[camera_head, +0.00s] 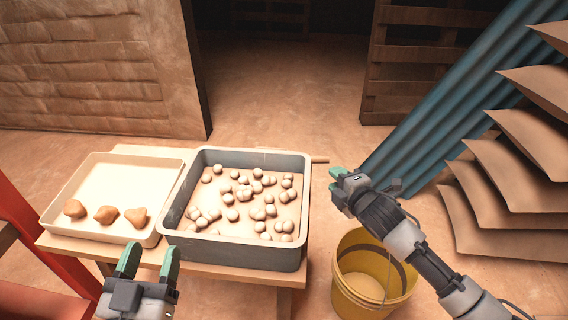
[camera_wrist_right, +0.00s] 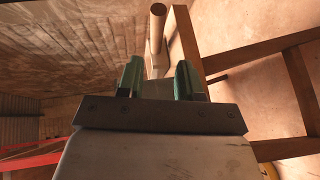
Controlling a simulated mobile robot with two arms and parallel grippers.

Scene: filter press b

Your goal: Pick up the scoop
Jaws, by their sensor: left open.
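The scoop shows mainly as a light wooden handle (camera_head: 319,160), which sticks out to the right past the far right corner of the grey tray (camera_head: 305,205). I cannot make out its bowl in the head view. In the right wrist view the handle (camera_wrist_right: 157,28) stands beyond the gap between the fingers, with a pale part below it. My right gripper (camera_head: 335,180) is open and empty, just right of the tray and nearer than the handle; its fingers (camera_wrist_right: 160,80) are apart. My left gripper (camera_head: 151,262) is open and empty in front of the trays.
The grey tray holds many round pale lumps. A cream tray (camera_head: 112,168) with three brown lumps stands left of it on a wooden table (camera_head: 285,280). A yellow bucket (camera_head: 372,275) stands on the floor below my right arm. Stacked sheets (camera_head: 520,170) crowd the right side.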

